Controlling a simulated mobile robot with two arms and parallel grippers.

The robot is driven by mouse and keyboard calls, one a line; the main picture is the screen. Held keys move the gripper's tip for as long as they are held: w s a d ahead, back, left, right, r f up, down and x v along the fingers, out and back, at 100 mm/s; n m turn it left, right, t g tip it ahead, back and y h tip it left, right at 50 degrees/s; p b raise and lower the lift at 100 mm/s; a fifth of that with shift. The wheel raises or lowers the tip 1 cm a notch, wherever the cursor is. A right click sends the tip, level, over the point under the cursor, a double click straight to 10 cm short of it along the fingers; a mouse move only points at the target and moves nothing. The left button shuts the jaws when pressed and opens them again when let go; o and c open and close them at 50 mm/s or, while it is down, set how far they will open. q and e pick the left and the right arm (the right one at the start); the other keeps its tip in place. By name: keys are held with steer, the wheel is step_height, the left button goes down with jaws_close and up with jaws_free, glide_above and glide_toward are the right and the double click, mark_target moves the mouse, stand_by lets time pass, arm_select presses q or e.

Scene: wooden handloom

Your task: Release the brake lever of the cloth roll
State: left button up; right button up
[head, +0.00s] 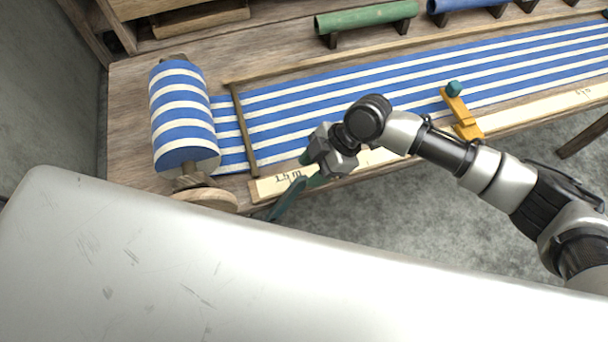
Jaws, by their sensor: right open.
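The blue-and-white striped cloth roll (182,118) stands at the left end of the wooden table. A round wooden disc (207,199) shows at its near end, partly hidden. A dark teal bar (287,200), which looks like the brake lever, slants up to the right beside the table's front edge. Its lower end is hidden. My right gripper (308,170) is open at the upper end of this bar, right of the roll. I cannot tell whether the fingers touch the bar. My left gripper is not in view.
Striped cloth (340,90) runs right from the roll, under a thin wooden bar (243,130). A pale measuring strip (530,108) lies along the front edge, with a yellow piece with a teal knob (462,118) on it. Green (366,17) and blue rolls stand behind.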

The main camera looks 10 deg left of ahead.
steer(key=b+v, duration=0.1)
steer(key=v, duration=0.6)
stand_by(0.5)
